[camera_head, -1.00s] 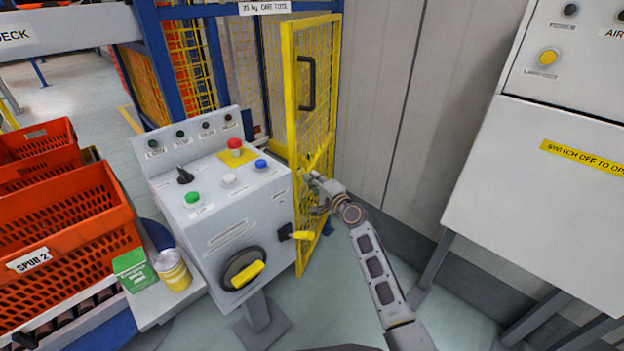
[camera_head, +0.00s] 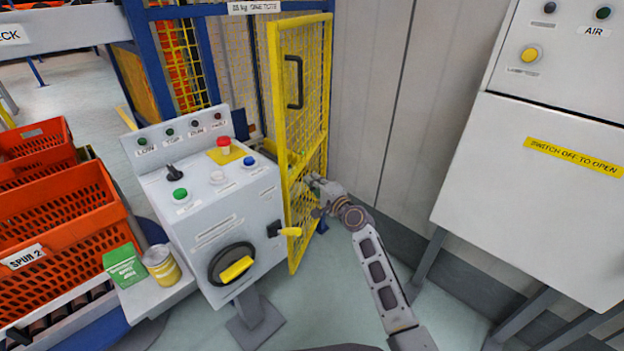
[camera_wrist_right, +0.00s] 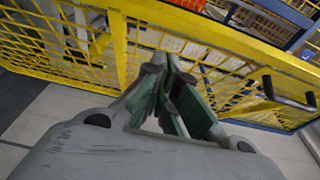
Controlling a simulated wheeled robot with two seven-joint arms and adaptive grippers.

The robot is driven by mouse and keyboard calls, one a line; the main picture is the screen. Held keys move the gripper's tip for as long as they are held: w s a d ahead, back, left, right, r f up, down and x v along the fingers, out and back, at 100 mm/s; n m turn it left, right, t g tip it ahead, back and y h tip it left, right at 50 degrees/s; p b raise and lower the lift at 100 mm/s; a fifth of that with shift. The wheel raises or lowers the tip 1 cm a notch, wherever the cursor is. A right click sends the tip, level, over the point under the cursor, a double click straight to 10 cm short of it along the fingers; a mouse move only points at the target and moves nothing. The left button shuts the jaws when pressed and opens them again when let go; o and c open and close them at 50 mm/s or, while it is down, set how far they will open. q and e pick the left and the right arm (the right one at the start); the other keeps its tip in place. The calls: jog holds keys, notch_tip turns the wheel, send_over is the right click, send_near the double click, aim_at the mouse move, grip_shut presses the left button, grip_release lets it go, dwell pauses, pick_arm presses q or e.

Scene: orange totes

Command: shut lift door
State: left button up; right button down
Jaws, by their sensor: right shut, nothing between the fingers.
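The lift door (camera_head: 300,150) is a yellow mesh-framed panel with a black handle (camera_head: 294,82). It stands open, swung out beside the control box. My right gripper (camera_head: 314,184) is shut and empty at the door's lower right part. In the right wrist view the closed fingers (camera_wrist_right: 176,95) point at the yellow frame and mesh (camera_wrist_right: 215,58), with the black handle (camera_wrist_right: 288,95) to the right. I cannot tell whether the fingertips touch the door. My left gripper is not in view.
A grey control box (camera_head: 215,210) with coloured buttons and a yellow-marked rotary switch stands left of the door. Orange totes (camera_head: 60,225), a green box (camera_head: 124,266) and a tin (camera_head: 161,266) are farther left. A grey cabinet (camera_head: 540,200) stands right.

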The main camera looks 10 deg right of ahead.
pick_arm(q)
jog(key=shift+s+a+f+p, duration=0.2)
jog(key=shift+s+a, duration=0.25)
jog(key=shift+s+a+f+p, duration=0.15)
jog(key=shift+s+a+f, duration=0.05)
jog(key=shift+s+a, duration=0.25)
pick_arm(e)
jog(key=a+v, duration=0.1)
jog(key=v, duration=0.7)
jog(key=shift+s+d, duration=0.2)
jog(key=shift+s, duration=0.35)
